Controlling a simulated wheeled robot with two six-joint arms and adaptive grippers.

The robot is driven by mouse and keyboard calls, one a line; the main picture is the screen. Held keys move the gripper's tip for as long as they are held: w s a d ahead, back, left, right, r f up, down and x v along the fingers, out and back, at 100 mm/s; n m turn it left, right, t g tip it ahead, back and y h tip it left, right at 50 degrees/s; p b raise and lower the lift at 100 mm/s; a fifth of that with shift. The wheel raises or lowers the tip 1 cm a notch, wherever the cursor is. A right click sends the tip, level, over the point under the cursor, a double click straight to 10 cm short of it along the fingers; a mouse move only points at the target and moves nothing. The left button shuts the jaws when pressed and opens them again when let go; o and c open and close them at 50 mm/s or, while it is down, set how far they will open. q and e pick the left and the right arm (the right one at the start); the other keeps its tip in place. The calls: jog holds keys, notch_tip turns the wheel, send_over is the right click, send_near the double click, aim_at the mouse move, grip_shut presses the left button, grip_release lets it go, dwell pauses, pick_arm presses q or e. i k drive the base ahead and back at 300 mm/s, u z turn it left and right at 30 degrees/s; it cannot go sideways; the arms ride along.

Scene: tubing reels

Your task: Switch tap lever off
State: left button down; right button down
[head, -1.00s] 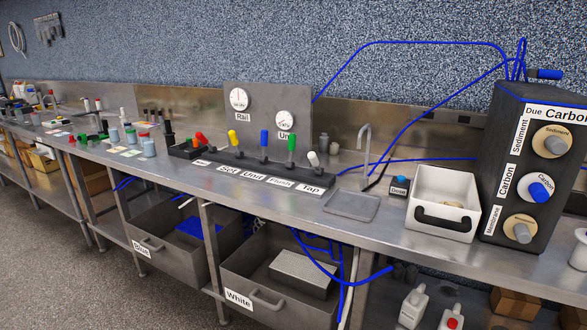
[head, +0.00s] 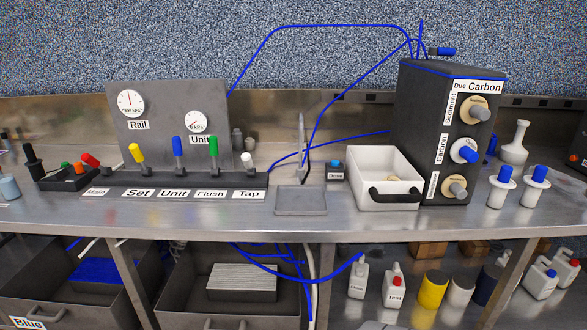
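The tap lever has a white knob (head: 247,161) and stands at the right end of a dark lever strip, behind the label "Tap" (head: 249,194). To its left on the strip are a green lever (head: 213,148) over "Flush", a blue lever (head: 178,148) over "Unit", a yellow lever (head: 136,153) over "Set" and a red lever (head: 90,160). The tap spout (head: 302,140) rises behind a shallow grey tray (head: 301,209). Neither of my grippers is in view.
A white bin with a black handle (head: 389,193) and a dark filter unit (head: 417,110) stand right of the tray. Two white bottles with blue caps (head: 497,188) stand further right. The gauge panel (head: 170,105) stands behind the levers. The counter's front edge is clear.

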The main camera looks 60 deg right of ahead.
aim_at(246, 157)
jog(key=z, duration=0.4)
jog(key=i, duration=0.45)
jog(key=z, duration=0.4)
